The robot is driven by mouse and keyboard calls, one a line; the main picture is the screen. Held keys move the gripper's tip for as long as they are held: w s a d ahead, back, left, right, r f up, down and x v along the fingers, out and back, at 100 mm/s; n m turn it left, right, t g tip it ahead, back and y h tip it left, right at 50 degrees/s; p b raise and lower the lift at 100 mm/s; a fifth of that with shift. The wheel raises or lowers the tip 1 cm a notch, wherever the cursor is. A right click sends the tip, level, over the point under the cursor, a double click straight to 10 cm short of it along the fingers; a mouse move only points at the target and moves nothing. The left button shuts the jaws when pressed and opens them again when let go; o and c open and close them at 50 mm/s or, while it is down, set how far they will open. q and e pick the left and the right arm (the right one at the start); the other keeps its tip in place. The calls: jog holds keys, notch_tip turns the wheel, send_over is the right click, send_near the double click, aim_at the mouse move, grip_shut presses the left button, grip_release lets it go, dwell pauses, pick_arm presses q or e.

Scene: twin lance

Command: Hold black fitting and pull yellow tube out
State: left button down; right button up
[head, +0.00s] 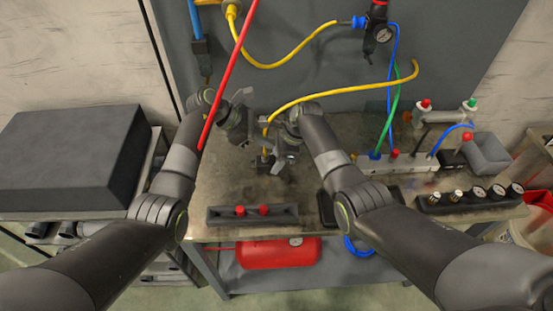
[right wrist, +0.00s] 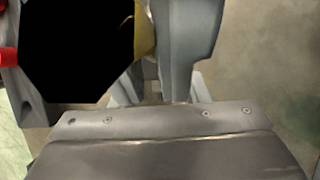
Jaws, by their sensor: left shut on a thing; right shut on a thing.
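The yellow tube (head: 340,92) arches from the right across the bench and bends down to the black fitting (head: 265,161), which stands upright on the bench. The tube still meets the fitting's top, as far as I can see. My left gripper (head: 264,133) is shut on the yellow tube just above the fitting. My right gripper (head: 274,160) is lower and shut on the black fitting. In the right wrist view a large black shape fills the upper left, with a bit of yellow (right wrist: 145,28) beside the finger; the exact contact is hidden.
A red tube (head: 228,75) slants down in front of my left wrist. A manifold with blue and green hoses (head: 395,163) and a gauge row (head: 470,196) stand right.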

pick_arm(q)
jog(key=shift+r, duration=0.75)
dwell(0.8)
